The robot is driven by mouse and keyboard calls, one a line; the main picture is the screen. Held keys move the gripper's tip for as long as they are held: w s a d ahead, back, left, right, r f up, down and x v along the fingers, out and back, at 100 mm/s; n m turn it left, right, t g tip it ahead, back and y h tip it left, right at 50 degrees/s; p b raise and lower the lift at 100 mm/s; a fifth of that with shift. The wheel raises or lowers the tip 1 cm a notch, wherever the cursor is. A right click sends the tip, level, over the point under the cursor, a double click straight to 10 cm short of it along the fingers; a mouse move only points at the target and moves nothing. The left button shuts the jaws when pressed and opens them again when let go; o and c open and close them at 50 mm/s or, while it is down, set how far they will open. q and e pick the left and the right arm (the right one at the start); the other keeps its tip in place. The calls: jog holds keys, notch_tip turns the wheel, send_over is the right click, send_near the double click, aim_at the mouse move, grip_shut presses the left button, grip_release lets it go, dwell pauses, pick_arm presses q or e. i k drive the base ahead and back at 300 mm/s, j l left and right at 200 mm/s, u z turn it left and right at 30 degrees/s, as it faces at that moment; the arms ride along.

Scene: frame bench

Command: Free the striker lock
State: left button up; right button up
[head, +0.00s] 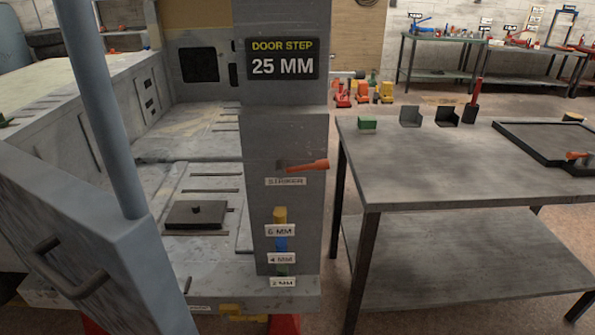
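An orange-red lever (308,166) with a dark block at its left end sticks out sideways, pointing right, on the grey post (285,135). A small white label (286,182) below it seems to read "STRIKER". I cannot tell from here whether the lock is engaged. Below it on the post is an upright stack of yellow, blue and green pieces (281,243) with tags reading 6 MM, 4 MM and 2 MM. A dark sign (282,59) above reads "DOOR STEP 25 MM". Neither of my grippers is in view.
A grey-blue door-like panel (140,275) with a handle (65,270) fills the lower left. A metal table (440,165) stands right of the post, with a green block (367,124), dark brackets and a black tray (550,140). Floor shows between post and table.

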aim_at(281, 170)
jog(key=i+l, duration=0.1)
jog(key=l, duration=0.35)
jog(key=l+u, duration=0.1)
jog(key=l, duration=0.4)
jog(key=i+l, duration=0.15)
jog(key=l, duration=0.3)
